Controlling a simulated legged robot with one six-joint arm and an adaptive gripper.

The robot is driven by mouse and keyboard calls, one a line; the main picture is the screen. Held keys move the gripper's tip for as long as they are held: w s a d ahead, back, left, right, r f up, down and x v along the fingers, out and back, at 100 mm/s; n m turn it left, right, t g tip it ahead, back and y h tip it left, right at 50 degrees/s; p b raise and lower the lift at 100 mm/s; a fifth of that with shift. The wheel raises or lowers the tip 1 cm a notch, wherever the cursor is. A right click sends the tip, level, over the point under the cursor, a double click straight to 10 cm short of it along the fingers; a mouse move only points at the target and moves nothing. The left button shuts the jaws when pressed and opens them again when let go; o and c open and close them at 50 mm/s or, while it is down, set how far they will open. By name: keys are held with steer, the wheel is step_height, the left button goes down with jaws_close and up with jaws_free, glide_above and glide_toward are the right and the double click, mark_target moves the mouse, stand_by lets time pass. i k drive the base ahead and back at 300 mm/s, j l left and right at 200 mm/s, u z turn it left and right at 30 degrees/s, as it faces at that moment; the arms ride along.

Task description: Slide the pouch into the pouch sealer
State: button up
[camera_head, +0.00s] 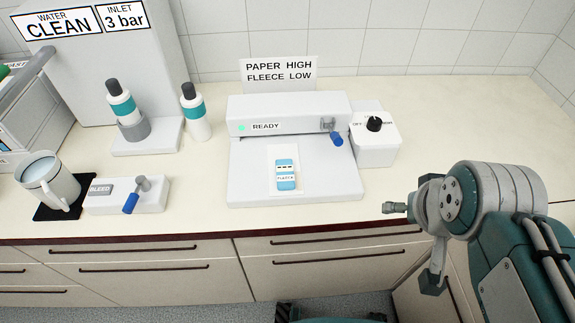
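The pouch sealer (245,112) is a light grey unit with a low flat front bed and a raised bar. Its bar carries a green light and a READY label. A blue-handled lever (336,139) sits at the bar's right end. The pouch (272,183) is a pale sheet lying flat on the bed, with a blue-and-white labelled item at its middle. Its far end lies close to the bar; I cannot tell whether it enters the slot. My gripper (415,245) is at the right, over the counter's front edge, apart from the pouch. Its finger opening is unclear.
A dial box (376,143) stands right of the sealer, and a sign (278,72) reads PAPER HIGH, FLEECE LOW. Two bottles, a mug (48,180) and a BLEED block (125,197) are to the left. The counter right of the dial box is clear.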

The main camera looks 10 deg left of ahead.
mark_target(285, 178)
steer(key=k+j, duration=0.1)
steer(key=j, duration=0.6)
steer(key=k+j, duration=0.1)
steer(key=j, duration=0.55)
steer(key=k+j+u, duration=0.1)
steer(key=j, duration=0.6)
